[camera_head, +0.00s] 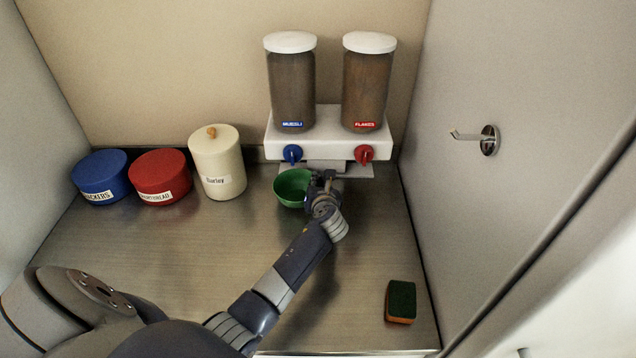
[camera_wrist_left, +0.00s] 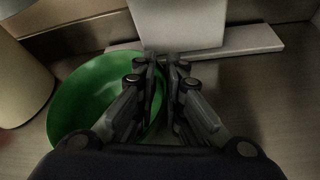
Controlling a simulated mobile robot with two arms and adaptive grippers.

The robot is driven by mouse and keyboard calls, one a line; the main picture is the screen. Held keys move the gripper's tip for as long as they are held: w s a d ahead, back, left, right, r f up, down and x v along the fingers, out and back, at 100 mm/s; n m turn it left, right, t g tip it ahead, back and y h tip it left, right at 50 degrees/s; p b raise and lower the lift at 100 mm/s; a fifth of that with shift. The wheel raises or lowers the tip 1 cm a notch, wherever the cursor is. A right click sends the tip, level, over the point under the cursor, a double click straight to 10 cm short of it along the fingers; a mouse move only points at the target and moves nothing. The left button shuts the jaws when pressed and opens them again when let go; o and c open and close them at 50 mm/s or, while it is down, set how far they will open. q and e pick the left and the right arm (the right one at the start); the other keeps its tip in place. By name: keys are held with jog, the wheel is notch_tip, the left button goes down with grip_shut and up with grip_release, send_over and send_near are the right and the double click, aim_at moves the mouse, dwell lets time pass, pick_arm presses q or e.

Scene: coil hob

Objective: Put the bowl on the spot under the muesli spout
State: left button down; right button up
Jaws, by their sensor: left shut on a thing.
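The green bowl (camera_head: 291,187) is upright in front of the dispenser, below and close to the blue muesli knob (camera_head: 292,153). It also shows in the left wrist view (camera_wrist_left: 84,92). My left gripper (camera_head: 318,180) is shut on the bowl's right rim, and its fingers (camera_wrist_left: 163,72) straddle the wall. The muesli jar (camera_head: 292,90) with a blue label stands on the white dispenser stand (camera_head: 327,146). A pale base plate (camera_head: 352,170) lies under the spouts, partly hidden by the gripper and bowl. I cannot tell whether the bowl touches the surface. My right gripper is not in view.
The flakes jar (camera_head: 366,88) with its red knob (camera_head: 363,154) is at the right. A barley canister (camera_head: 218,165), a red tin (camera_head: 160,178) and a blue tin (camera_head: 101,178) stand at the left. A sponge (camera_head: 401,301) lies front right. A hook (camera_head: 488,140) is on the right wall.

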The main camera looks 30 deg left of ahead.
pick_arm(q)
jog(key=shift+f, duration=0.1)
jog(key=c, duration=1.7)
grip_release()
jog(key=shift+r, duration=0.2)
jog(key=v, duration=1.2)
